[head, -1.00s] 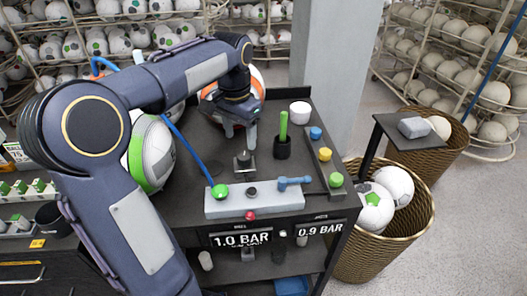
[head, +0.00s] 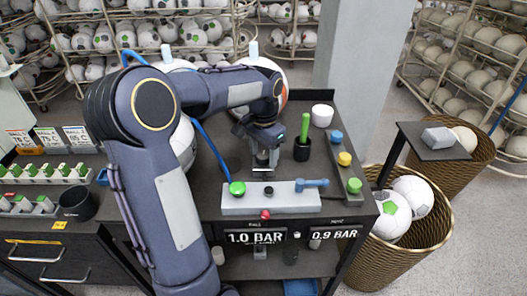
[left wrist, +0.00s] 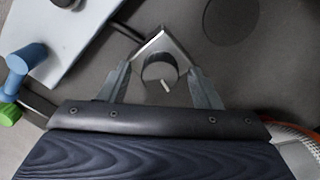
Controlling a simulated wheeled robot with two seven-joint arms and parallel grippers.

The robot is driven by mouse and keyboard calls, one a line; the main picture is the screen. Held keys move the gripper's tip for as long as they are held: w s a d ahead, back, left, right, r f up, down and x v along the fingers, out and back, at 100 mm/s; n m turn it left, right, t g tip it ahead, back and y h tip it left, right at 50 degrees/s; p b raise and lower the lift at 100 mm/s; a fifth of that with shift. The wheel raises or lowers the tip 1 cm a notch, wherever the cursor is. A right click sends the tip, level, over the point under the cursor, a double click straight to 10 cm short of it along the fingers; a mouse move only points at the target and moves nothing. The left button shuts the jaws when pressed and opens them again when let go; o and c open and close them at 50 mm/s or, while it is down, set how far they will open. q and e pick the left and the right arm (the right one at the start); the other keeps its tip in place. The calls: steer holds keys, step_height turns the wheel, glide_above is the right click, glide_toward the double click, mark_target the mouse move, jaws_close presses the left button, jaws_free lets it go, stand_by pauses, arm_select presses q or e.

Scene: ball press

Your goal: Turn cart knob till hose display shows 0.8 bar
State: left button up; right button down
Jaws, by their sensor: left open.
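A dark round knob (left wrist: 160,72) with a white mark shows in the left wrist view, in front of a pale angular metal piece. My left gripper (left wrist: 160,86) is open, with one finger on each side of the knob and a gap visible at both. In the head view the same gripper (head: 265,158) points down at the cart top (head: 330,170), and the arm partly hides the knob. The left display (head: 255,237) on the cart front reads 1.0 BAR; the right display (head: 334,233) reads 0.9 BAR. Their small labels are too blurred to read. My right gripper is out of view.
A pale grey block (head: 240,203) with a green ball, a black button and a blue handle (head: 312,184) lies in front of my gripper. A black cup (head: 302,150) with a green stick stands to its right. A blue hose (head: 212,148) runs nearby.

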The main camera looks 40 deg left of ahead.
arm_select(q)
steer(key=c, duration=1)
steer(key=shift+r+n, duration=0.1)
steer(key=shift+n, duration=2.8)
steer(key=o, duration=1)
